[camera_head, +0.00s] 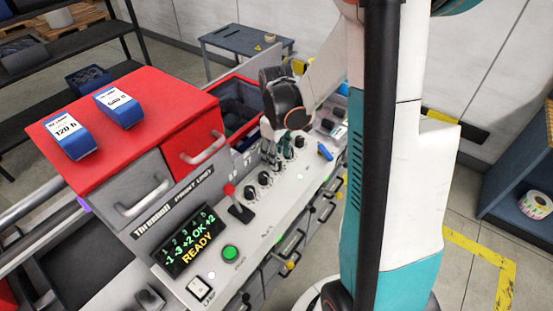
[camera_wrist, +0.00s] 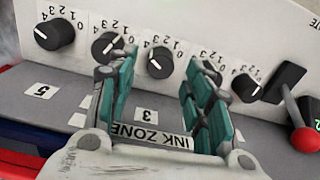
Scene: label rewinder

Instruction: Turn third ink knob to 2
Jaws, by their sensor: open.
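A row of black ink knobs with white pointer lines and printed number scales runs along the panel. My gripper (camera_wrist: 167,72) is open, with one teal-padded finger on each side of this knob in the picture. I cannot tell whether either finger touches it. In the head view my gripper (camera_head: 274,155) is over the far part of the knob row and hides some of it.
A red-topped lever (camera_head: 236,199), a green button (camera_head: 230,252) and a display (camera_head: 187,243) reading READY, with +2 under 3, lie on the near panel. A red cabinet (camera_head: 140,110) stands to the left.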

